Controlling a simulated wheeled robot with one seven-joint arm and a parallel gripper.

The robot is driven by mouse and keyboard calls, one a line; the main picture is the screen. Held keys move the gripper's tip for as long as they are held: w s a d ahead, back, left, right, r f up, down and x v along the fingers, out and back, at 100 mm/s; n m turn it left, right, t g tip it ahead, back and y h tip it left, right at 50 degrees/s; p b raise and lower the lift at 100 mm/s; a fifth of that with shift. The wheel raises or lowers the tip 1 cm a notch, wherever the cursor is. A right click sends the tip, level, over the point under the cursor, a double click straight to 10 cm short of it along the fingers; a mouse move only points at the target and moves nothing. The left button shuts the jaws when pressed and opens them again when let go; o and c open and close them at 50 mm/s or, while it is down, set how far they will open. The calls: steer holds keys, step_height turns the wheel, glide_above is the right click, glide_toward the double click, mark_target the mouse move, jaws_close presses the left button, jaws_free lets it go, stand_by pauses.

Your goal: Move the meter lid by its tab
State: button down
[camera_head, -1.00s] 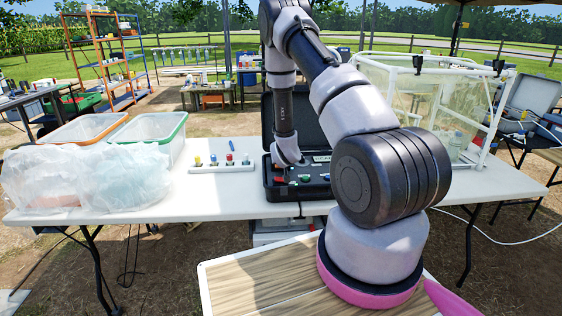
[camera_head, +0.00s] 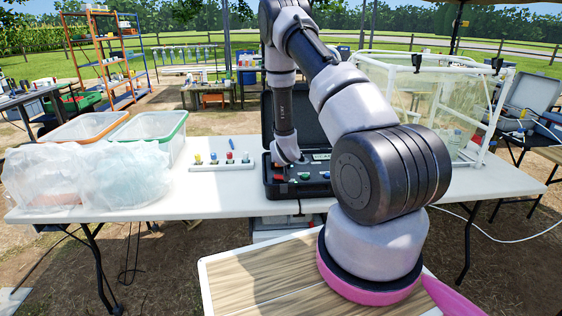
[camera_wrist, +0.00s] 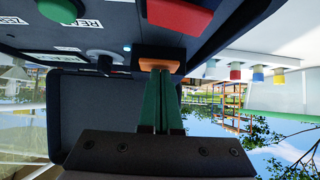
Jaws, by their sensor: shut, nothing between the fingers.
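The meter is a black case (camera_head: 325,186) on the white table, with red and green buttons on its panel. Its dark lid (camera_head: 310,125) stands raised at the back, partly hidden by my arm. In the wrist view the lid is a broad dark panel (camera_wrist: 95,105) left of my fingers. My gripper (camera_wrist: 160,68) shows there with its green fingers together and empty. Its tips are at a small orange piece (camera_wrist: 158,65) beside a dark block; I cannot tell whether this is the tab or whether they touch. In the head view the fingers are hidden.
A white rack with several coloured-cap bottles (camera_head: 221,165) stands left of the case. Bagged items (camera_head: 85,180) and two bins, one orange-rimmed (camera_head: 88,127) and one green-rimmed (camera_head: 150,130), are further left. A clear-walled frame enclosure (camera_head: 430,95) stands at right. The table's front middle is clear.

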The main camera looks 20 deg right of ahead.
steer(key=shift+s+a+f, duration=0.15)
steer(key=shift+a+f, duration=0.1)
steer(key=shift+f, duration=0.5)
steer(key=w+d+r+v, duration=0.1)
steer(key=v, duration=1)
steer(key=s+a+r+m+g+y, duration=0.15)
steer(key=s+r, duration=0.25)
steer(key=r, duration=0.9)
steer(key=s+a+r+y, duration=0.1)
steer(key=s+a+r, duration=0.2)
steer(key=r, duration=1.1)
steer(key=s+a+r, duration=0.1)
steer(key=s+r, duration=0.3)
steer(key=s, duration=0.3)
steer(key=s+a+r+g+y, duration=0.1)
steer(key=s+r, duration=0.3)
steer(key=s, duration=0.4)
steer(key=s+a+r+y, duration=0.1)
steer(key=s+a+r, duration=0.1)
steer(key=s+r, duration=0.2)
steer(key=s, duration=0.3)
steer(key=shift+s+a+n, duration=0.35)
steer(key=shift+s+a, duration=0.05)
steer(key=shift+r+g+y, duration=0.1)
steer(key=shift+g+y, duration=0.15)
